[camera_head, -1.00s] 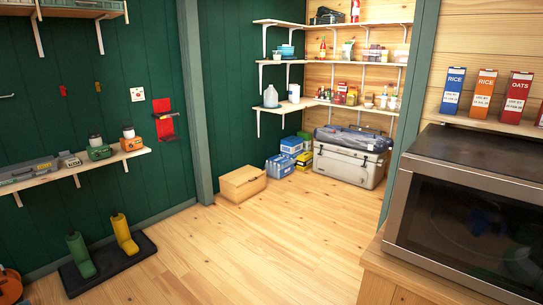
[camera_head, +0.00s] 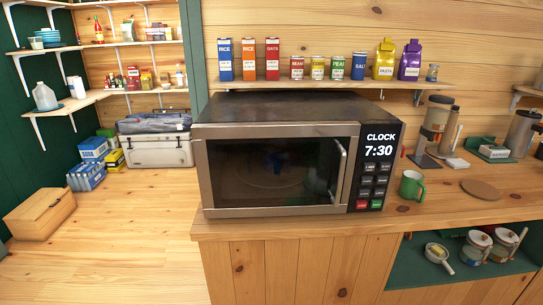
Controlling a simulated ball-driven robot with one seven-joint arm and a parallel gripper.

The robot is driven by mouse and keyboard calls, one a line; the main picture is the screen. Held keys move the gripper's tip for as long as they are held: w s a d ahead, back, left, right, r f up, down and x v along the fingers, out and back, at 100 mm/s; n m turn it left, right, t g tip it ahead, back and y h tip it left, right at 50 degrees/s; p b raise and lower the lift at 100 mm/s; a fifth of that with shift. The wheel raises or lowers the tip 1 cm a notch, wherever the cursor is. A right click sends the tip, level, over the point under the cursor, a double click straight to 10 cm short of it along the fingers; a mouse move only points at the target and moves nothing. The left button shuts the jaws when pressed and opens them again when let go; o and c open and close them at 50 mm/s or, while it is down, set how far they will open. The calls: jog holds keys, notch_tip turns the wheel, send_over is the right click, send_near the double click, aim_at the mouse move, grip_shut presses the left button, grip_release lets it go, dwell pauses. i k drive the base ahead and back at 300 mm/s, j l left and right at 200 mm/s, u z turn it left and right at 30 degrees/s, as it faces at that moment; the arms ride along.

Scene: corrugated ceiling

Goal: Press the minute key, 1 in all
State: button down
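A steel and black microwave (camera_head: 277,165) stands on a wooden counter in the middle of the head view, its door shut. Its control panel (camera_head: 373,170) on the right reads CLOCK 7:30. The labels on the dark keys are too small to read, so I cannot tell which is the minute key. My gripper is not in view.
A green mug (camera_head: 411,185) stands on the counter (camera_head: 440,212) just right of the panel. A shelf (camera_head: 330,83) with boxes and bags hangs above the microwave. A coffee grinder (camera_head: 436,122) stands farther right. Open wooden floor (camera_head: 130,230) lies to the left.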

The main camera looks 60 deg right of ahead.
aim_at(368, 167)
jog(key=z, duration=1.45)
